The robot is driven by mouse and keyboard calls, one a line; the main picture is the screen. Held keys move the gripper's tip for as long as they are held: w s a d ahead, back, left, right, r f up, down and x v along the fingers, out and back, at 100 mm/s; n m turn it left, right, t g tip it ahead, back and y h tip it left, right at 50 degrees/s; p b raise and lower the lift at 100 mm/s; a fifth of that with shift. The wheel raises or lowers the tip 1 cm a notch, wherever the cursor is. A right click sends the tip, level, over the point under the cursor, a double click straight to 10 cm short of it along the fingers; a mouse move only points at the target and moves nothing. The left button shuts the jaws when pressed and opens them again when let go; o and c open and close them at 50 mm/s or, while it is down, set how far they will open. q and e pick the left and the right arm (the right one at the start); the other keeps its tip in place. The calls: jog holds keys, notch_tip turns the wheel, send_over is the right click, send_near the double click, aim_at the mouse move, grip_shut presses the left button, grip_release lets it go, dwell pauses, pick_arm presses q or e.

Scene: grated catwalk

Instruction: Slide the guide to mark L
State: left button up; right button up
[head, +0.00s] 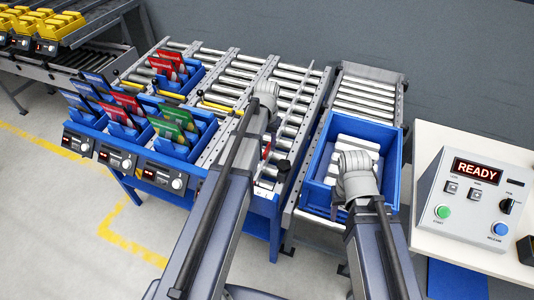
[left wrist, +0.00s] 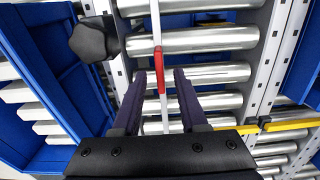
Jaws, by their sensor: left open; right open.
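The guide is a thin pale bar with a red tab (left wrist: 161,72) and a black knob (left wrist: 88,40) at one side, over the rollers. In the head view its red tab (head: 266,151) and black knob (head: 284,167) show at the near end of the middle roller conveyor. My left gripper (left wrist: 160,75) is open, with one finger on each side of the bar and red tab; I cannot tell whether it touches them. My right gripper (head: 354,190) is over the blue bin, its fingers mostly hidden by my wrist. I cannot read a mark L.
The blue bin (head: 309,190) holds white pieces on the right conveyor. Blue trays (head: 140,140) with coloured cards stand left. A yellow bar (left wrist: 285,124) crosses the rollers. A console (head: 475,200) reading READY stands on the right table.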

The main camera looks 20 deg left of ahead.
pick_arm(q)
notch_tip(320, 180, down, 3)
jog(key=shift+r+b, duration=0.2)
jog(key=shift+b, duration=0.6)
pick_arm(e)
notch_tip(320, 180, down, 3)
jog(key=shift+r, duration=0.2)
pick_arm(q)
grip_shut()
dwell(0.4)
